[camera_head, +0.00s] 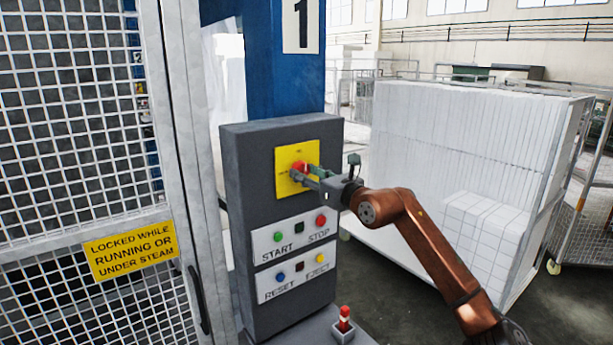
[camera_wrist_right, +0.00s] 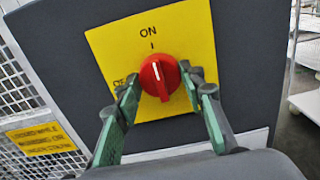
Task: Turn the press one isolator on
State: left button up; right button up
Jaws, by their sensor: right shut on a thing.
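The isolator of press one is a red rotary knob (camera_wrist_right: 158,76) on a yellow plate (camera_wrist_right: 187,25) marked ON at the top and OFF, partly covered, at the left. The white line on the knob points up at the ON mark. In the head view the knob (camera_head: 299,166) and plate (camera_head: 284,155) are on the upper part of the dark grey control box (camera_head: 250,180), under the number 1 sign (camera_head: 301,25). My right gripper (camera_head: 303,174) is shut on the knob, with one green-padded finger on each side. My left gripper is out of view.
Start and stop buttons (camera_head: 299,229) and reset and eject buttons (camera_head: 296,273) are below the isolator. A mesh guard door (camera_head: 75,130) with a yellow warning sign (camera_head: 131,250) stands at the left. A cart of white foam blocks (camera_head: 460,150) stands at the right.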

dwell(0.5)
jog(key=o, duration=1.2)
jog(key=shift+s, duration=0.1)
jog(key=v, duration=1.2)
jog(key=shift+f, duration=0.1)
